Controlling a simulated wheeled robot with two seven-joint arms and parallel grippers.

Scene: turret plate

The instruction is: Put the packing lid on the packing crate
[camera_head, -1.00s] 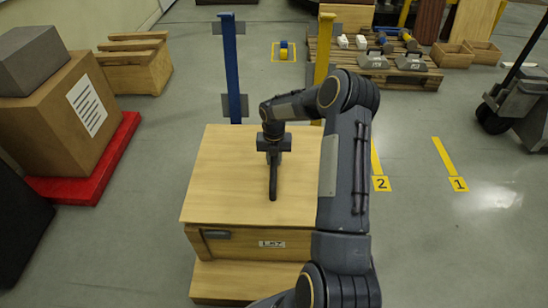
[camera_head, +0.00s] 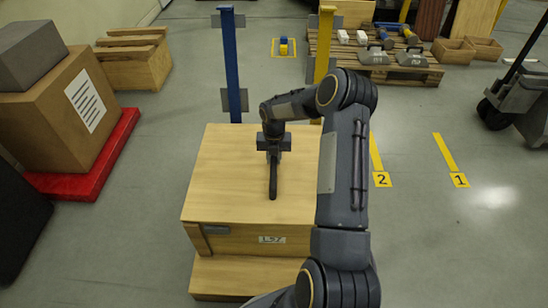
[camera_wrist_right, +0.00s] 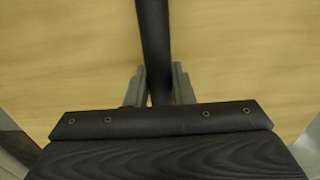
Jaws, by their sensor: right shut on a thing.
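The packing lid (camera_head: 235,180) is a flat pale wooden board with a dark bar handle (camera_head: 273,180) on top. My right gripper (camera_head: 273,153) is shut on the handle; in the right wrist view the fingers (camera_wrist_right: 160,85) flank the dark bar, with the lid's wood (camera_wrist_right: 230,50) behind. The lid lies over the top of the packing crate (camera_head: 235,245), a wooden box with a label on its front. The lid hides the crate's rim, so I cannot tell whether it is seated or slightly above. My left gripper is not in view.
A blue post (camera_head: 231,70) and a yellow post (camera_head: 324,45) stand behind the crate. A cardboard box (camera_head: 60,115) on a red base (camera_head: 110,160) is at the left. A loaded pallet (camera_head: 430,75) is at the back right. The floor at right is largely clear.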

